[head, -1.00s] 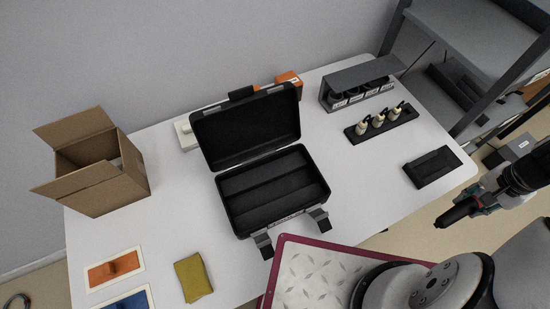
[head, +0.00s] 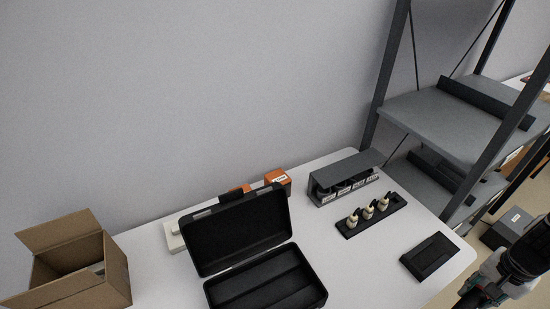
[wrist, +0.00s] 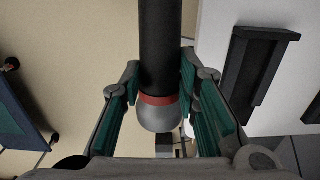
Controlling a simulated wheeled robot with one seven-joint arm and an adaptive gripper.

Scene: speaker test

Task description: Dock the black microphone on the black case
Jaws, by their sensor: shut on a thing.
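The black microphone (wrist: 160,55) has a black handle, a red ring and a grey rounded head. My gripper (wrist: 158,95) is shut on it near the ring, with green pads on both sides. In the head view my gripper (head: 484,293) is at the bottom right corner, off the table's right edge and partly cut off. The black case (head: 262,284) stands open on the white table, its lid raised at the back and its front cut off by the frame. The microphone is apart from the case, well to its right.
A flat black tray (head: 431,256) lies near the table's right edge; it also shows in the wrist view (wrist: 258,72). Behind it are a black rack (head: 371,215) with cream bottles and a grey holder (head: 344,174). A cardboard box (head: 75,268) stands left. Grey shelving (head: 455,125) rises right.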

